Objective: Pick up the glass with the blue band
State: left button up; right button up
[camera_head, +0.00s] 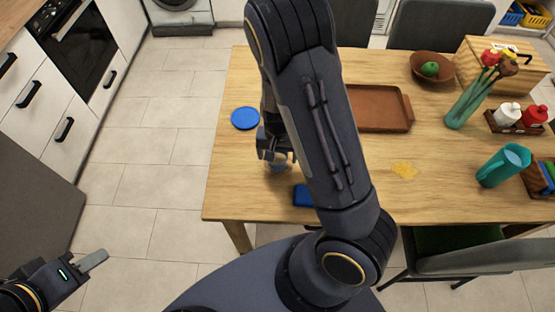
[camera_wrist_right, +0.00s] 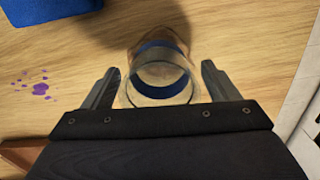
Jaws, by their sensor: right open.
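The glass with the blue band (camera_wrist_right: 160,90) stands on the wooden table, seen from above in the right wrist view, between the two fingers of my right gripper (camera_wrist_right: 160,85). The right gripper is open, with a finger on either side of the glass. In the head view the glass (camera_head: 282,163) is mostly hidden behind my right gripper (camera_head: 275,154). My left gripper (camera_head: 93,261) is over the floor at lower left, away from the table; I cannot tell whether it is open.
A blue block-like item (camera_head: 304,195) lies near the table's front edge. A blue disc (camera_head: 245,118) is at the left. A brown tray (camera_head: 378,108), a bowl (camera_head: 428,64), a teal vase (camera_head: 462,108) and a teal pitcher (camera_head: 500,172) stand to the right. A purple stain (camera_wrist_right: 40,89) marks the table.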

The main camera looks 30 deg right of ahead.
jog(key=c, duration=1.2)
jog(key=shift+o, duration=0.2)
